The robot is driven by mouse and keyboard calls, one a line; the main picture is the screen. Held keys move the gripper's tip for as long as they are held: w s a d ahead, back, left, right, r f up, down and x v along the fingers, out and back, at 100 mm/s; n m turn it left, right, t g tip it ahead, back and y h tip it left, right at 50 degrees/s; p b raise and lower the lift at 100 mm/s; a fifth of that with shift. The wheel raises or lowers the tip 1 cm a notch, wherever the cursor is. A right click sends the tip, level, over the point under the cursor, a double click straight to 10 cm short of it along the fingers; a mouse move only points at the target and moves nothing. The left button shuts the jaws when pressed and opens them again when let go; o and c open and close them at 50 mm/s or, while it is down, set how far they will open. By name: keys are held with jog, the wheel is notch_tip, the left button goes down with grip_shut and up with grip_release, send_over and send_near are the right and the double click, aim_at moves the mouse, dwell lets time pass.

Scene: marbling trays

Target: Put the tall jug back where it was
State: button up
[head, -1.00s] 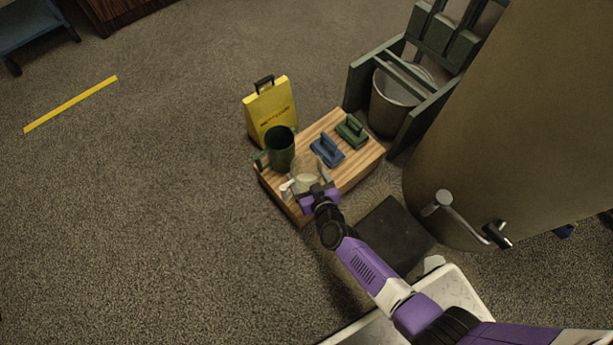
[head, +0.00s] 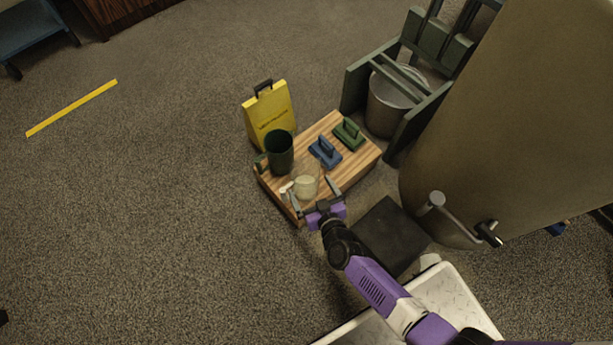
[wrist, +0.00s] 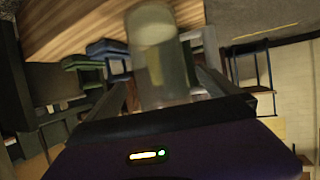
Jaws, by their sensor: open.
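A clear jug with pale contents (head: 306,187) stands upright on a striped wooden block (head: 345,179), near its front left corner. It also shows in the wrist view (wrist: 160,60), between the fingers. A dark green jug (head: 280,153) with a handle on its left stands just behind it. I cannot tell for sure which one is the tall jug. My gripper (head: 316,188) is open at the front edge of the block, its fingers spread to either side of the clear jug. Contact is not visible.
A blue handled tool (head: 325,153) and a green one (head: 349,134) lie on the block. A yellow bag-shaped container (head: 270,115) stands behind it. A metal bucket (head: 392,105) in a green frame and a large tan drum (head: 490,120) are on the right.

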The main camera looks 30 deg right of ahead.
jog(key=p+v, duration=0.2)
jog(key=v, duration=0.4)
jog(key=shift+s+r, duration=0.1)
jog(key=shift+s, duration=0.05)
jog(key=s+r+t, duration=0.1)
jog(key=s+r, duration=1.6)
jog(key=r, duration=0.7)
jog(key=s+d+r+n+y, duration=0.1)
jog(key=s+r, duration=0.4)
jog(key=r, duration=0.6)
jog(key=shift+r+y, duration=0.15)
jog(key=shift+y, duration=0.15)
jog(key=shift+s+d, duration=0.1)
jog(key=shift+d, duration=0.05)
notch_tip(320, 180, up, 29)
jog(key=p, duration=2.8)
jog(key=shift+f, duration=0.25)
